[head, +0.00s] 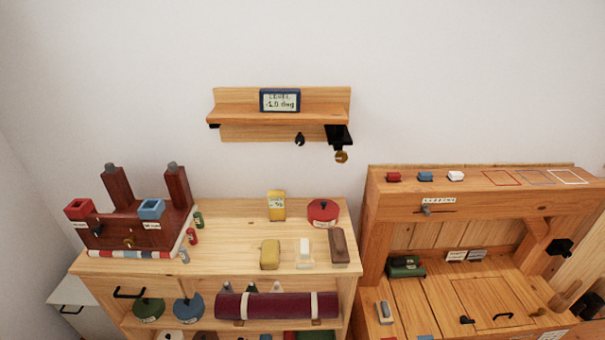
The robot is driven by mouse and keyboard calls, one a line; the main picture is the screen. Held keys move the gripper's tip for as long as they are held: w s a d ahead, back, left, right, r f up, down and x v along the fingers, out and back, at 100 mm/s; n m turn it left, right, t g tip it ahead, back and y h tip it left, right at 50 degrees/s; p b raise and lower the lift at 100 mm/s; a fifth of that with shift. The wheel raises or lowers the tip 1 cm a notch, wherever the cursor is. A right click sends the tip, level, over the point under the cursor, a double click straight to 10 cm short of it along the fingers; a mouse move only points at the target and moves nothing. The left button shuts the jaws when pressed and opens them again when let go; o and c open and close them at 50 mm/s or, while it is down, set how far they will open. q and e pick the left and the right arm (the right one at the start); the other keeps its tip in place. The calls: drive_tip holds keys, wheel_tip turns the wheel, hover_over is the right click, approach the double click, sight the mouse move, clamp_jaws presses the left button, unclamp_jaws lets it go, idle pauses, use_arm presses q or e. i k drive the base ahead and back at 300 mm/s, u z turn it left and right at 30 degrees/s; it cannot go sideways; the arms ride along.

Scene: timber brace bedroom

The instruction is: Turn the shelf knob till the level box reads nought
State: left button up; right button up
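The level box (280,100) is a small dark blue box with a pale display, standing on the wooden wall shelf (235,115). Its display seems to read -1.0 deg, though the text is small. A brass-coloured knob (341,157) hangs under the shelf's right end, below a black bracket (339,135). A smaller black hook or knob (299,139) sits under the shelf, left of the brass one. Neither of my grippers shows in the head view.
Below the shelf a wooden cabinet (225,225) carries a yellow box (276,205), a red round tin (323,212), a brown block (339,246) and a dark red wooden stand (125,230). A timber desk (440,205) stands at the right. The wall around the shelf is clear.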

sight(342, 156)
drive_tip(key=u, duration=0.35)
drive_tip(key=k, duration=0.8)
drive_tip(key=u, duration=0.9)
drive_tip(key=i, duration=1.7)
drive_tip(key=z, duration=0.9)
drive_tip(key=i, duration=0.4)
drive_tip(key=z, duration=0.4)
